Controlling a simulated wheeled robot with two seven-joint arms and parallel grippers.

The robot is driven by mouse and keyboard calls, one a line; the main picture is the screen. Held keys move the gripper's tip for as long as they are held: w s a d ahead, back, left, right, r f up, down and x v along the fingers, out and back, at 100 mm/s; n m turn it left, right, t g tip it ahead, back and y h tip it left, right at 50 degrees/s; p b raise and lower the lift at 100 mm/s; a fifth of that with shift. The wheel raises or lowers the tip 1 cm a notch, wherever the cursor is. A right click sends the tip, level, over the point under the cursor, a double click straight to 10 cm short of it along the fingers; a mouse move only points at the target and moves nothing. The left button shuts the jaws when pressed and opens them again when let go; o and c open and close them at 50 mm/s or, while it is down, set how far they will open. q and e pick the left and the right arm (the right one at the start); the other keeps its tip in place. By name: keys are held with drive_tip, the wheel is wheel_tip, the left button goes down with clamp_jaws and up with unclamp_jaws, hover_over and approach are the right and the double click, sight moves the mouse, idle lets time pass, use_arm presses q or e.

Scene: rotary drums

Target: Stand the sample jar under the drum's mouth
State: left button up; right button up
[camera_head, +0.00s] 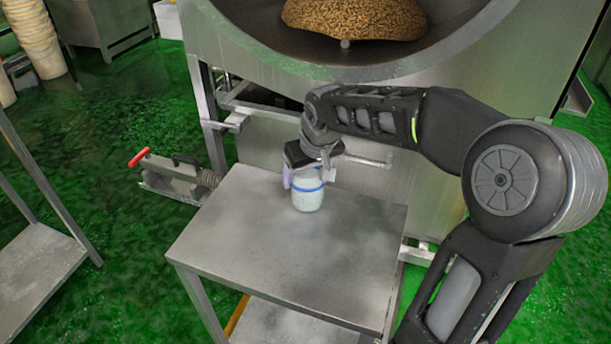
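The sample jar (308,198) is a small pale, translucent jar with a blue band. It appears upright at the back of a small steel table (290,256), below and in front of the drum's mouth (250,32). My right gripper (307,178) points down over the jar, with its fingers at the jar's upper part. The gripper hides the jar's top, and I cannot tell whether the fingers press on it. Whether the base rests fully on the table is hard to tell. My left gripper is not in view.
A heap of brown grains (355,18) lies inside the drum. The drum's steel housing (450,125) stands right behind the table. A red-handled tool (172,175) is left of the table. Another steel table (35,270) is at far left. The table's front is clear.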

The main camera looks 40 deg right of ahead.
drive_tip(key=shift+f, duration=0.15)
drive_tip(key=o, duration=1)
drive_tip(key=shift+f, duration=0.1)
drive_tip(key=o, duration=0.5)
drive_tip(key=shift+c, duration=0.2)
drive_tip(key=shift+r, duration=0.25)
drive_tip(key=p+v, duration=0.2)
drive_tip(key=v, duration=1)
